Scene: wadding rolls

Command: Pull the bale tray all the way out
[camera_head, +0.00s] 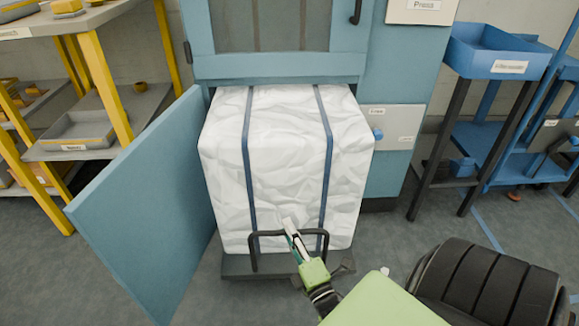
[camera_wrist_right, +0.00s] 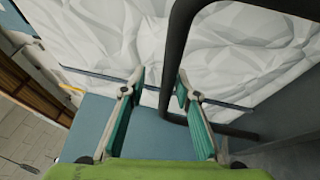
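The dark bale tray (camera_head: 236,266) lies low under a large white bale (camera_head: 285,170) bound with two blue straps. A black loop handle (camera_head: 252,250) stands up at the tray's front edge. My right gripper (camera_head: 292,235) is at the handle, in front of the bale's lower part. In the right wrist view its two fingers (camera_wrist_right: 158,84) are apart, and the black handle (camera_wrist_right: 177,60) passes close to the right-hand finger. I cannot tell whether they touch. My left gripper is not in view.
A blue door panel (camera_head: 150,210) stands open left of the bale. The blue press (camera_head: 280,68) rises behind it. Yellow-legged shelves (camera_head: 95,75) stand at left; a blue bin on a stand (camera_head: 490,50) is at right. Some grey floor in front of the tray is clear.

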